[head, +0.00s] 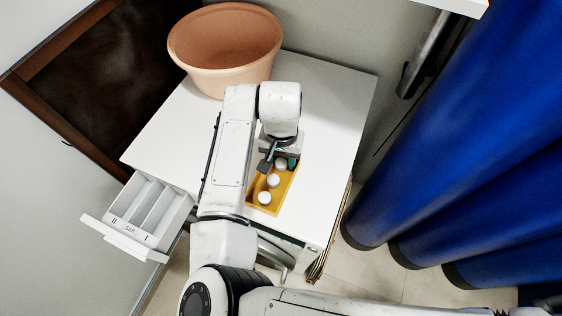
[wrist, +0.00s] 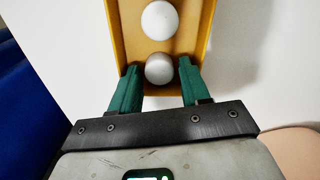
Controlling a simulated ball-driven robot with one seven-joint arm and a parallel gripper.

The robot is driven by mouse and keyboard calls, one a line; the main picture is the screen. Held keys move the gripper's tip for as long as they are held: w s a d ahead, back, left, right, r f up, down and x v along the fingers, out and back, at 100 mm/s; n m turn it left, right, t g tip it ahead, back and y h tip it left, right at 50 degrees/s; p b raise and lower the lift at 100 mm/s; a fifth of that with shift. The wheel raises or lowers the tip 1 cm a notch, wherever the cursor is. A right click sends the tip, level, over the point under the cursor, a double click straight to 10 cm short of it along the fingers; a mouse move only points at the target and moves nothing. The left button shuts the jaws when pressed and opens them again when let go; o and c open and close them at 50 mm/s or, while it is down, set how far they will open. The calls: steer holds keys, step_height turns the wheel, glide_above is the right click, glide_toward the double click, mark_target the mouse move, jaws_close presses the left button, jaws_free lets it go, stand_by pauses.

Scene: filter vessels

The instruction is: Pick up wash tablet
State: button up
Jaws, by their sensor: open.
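White round wash tablets lie in a yellow tray (head: 254,206) on the white cabinet top. In the head view one tablet (head: 264,197) is at the near end, another (head: 273,180) is in the middle, and a third (head: 281,164) is partly hidden by my gripper (head: 280,163). In the wrist view my gripper (wrist: 158,74) is open, with its green fingers on either side of the nearer tablet (wrist: 159,69). Contact with it cannot be made out. Another tablet (wrist: 160,20) lies just beyond, between the tray walls (wrist: 205,30).
A peach-coloured tub (head: 225,50) stands at the back of the white cabinet top (head: 330,110). An open drawer (head: 140,215) juts out at the left. The top around the tray is clear.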

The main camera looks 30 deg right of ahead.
steer(key=c, duration=0.8)
steer(key=shift+r, duration=0.15)
